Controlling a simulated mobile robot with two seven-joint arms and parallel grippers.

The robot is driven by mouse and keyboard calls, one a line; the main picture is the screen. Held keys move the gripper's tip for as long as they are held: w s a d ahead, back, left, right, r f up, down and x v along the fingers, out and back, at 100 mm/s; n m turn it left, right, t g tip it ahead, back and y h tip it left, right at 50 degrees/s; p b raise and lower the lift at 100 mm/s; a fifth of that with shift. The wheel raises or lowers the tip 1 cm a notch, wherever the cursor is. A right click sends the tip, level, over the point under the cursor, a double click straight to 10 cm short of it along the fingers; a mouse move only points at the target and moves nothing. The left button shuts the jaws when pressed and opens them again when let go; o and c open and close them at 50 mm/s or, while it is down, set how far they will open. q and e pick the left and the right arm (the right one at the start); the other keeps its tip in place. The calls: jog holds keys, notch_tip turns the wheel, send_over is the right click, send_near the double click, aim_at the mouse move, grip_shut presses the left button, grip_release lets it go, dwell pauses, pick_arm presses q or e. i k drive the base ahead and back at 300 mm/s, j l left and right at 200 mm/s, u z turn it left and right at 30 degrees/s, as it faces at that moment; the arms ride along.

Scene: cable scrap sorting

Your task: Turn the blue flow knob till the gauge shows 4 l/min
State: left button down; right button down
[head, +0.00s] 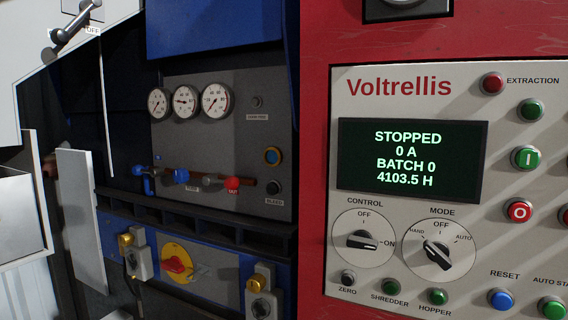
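On a grey panel at the left centre of the head view, a round blue knob (181,176) sits on a horizontal pipe below the gauges. A second blue fitting (149,182) with a handle-like part is just left of it; I cannot tell for sure which one is the flow knob. Three round white gauges stand in a row above: a left gauge (158,102), a middle gauge (186,101) and a right gauge (216,99). Their scales and units are too small to read surely. Neither of my grippers is in view.
A red knob (232,184) and a grey knob (209,182) share the pipe. Below are a red-and-yellow rotary switch (176,264) and brass-topped fittings (259,283). A red cabinet (315,150) with a Voltrellis control panel (400,205) fills the right; its screen reads STOPPED.

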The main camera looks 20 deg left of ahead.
aim_at(180, 175)
jog(key=u, duration=1.3)
